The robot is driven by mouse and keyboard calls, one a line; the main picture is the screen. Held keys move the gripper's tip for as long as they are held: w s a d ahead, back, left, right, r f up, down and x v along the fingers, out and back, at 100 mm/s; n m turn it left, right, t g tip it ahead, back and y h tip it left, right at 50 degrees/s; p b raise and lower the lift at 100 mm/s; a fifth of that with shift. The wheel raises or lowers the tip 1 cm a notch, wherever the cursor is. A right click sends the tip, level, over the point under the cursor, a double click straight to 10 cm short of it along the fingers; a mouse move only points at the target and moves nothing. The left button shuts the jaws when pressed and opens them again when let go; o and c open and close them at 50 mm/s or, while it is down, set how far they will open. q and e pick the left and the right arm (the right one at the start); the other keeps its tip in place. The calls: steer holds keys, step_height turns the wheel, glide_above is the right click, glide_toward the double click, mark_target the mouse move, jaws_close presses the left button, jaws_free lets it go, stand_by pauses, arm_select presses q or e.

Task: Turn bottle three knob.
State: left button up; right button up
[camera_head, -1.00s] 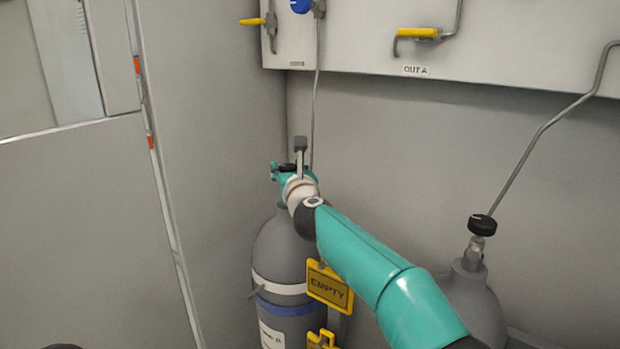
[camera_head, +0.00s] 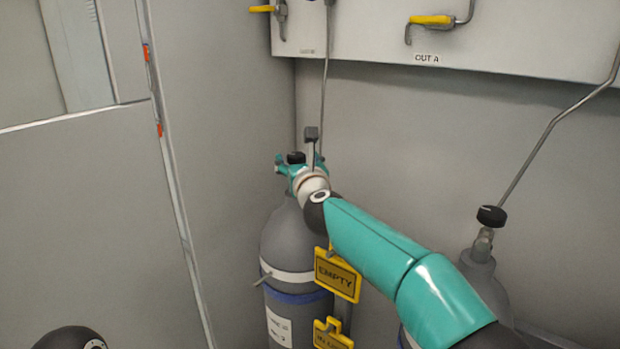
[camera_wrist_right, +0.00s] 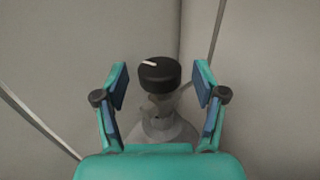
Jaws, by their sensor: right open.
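A grey bottle (camera_head: 287,240) with a white band and a blue band stands in the corner. Its label is too small to read. Its black knob (camera_head: 296,158) shows on top; the wrist view shows it as a round black knob (camera_wrist_right: 159,75) with a white mark. My right gripper (camera_head: 298,165) is at the bottle's top. In the wrist view its fingers (camera_wrist_right: 160,87) are open, one on each side of the knob's line, with gaps on both sides. The left gripper is not in view.
A yellow EMPTY tag (camera_head: 337,275) hangs on the bottle, partly beside my right arm. A second bottle with a black knob (camera_head: 491,216) stands at the right, joined to a bent pipe (camera_head: 555,120). A wall panel with yellow-handled valves (camera_head: 432,20) hangs above.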

steer(key=v, duration=1)
steer(key=shift+s, duration=0.25)
